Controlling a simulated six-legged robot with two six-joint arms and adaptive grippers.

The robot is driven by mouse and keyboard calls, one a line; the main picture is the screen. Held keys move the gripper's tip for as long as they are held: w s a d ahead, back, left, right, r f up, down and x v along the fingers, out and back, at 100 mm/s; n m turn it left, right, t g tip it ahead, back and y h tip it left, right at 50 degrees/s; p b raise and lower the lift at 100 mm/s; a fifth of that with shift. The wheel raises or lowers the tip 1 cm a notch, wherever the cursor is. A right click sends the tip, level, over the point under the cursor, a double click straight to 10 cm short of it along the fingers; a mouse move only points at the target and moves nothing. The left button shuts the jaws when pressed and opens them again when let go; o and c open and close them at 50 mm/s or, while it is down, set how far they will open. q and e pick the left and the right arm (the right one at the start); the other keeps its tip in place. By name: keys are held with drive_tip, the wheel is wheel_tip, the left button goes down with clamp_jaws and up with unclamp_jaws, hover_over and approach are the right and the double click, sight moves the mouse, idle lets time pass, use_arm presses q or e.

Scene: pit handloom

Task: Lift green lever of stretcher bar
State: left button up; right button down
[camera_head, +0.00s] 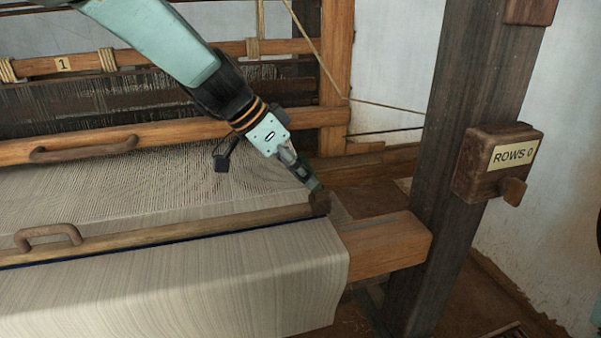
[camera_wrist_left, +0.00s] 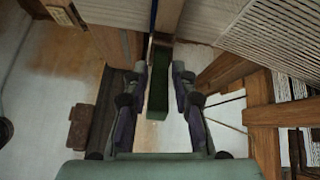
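The stretcher bar (camera_head: 180,231) is a long wooden bar lying across the pale woven cloth (camera_head: 200,275), with a brown block at its right end. My left gripper (camera_head: 306,178) comes down from the upper left to that right end. In the left wrist view, the dark green lever (camera_wrist_left: 158,88) stands between the two fingers of my left gripper (camera_wrist_left: 159,78). The fingers are apart, one on each side of the lever, with narrow gaps visible. In the head view the lever is mostly hidden by the gripper. My right gripper is not in view.
A wooden beam end (camera_head: 385,246) juts out right of the cloth, against a dark post (camera_head: 450,150). A "ROWS 0" box (camera_head: 490,165) is on the post. A wooden beam with a handle (camera_head: 85,148) crosses behind the cloth. A thin cord slants near the arm.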

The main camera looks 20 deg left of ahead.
use_arm(q)
drive_tip(key=shift+o, duration=1.3)
drive_tip(key=v, duration=1.2)
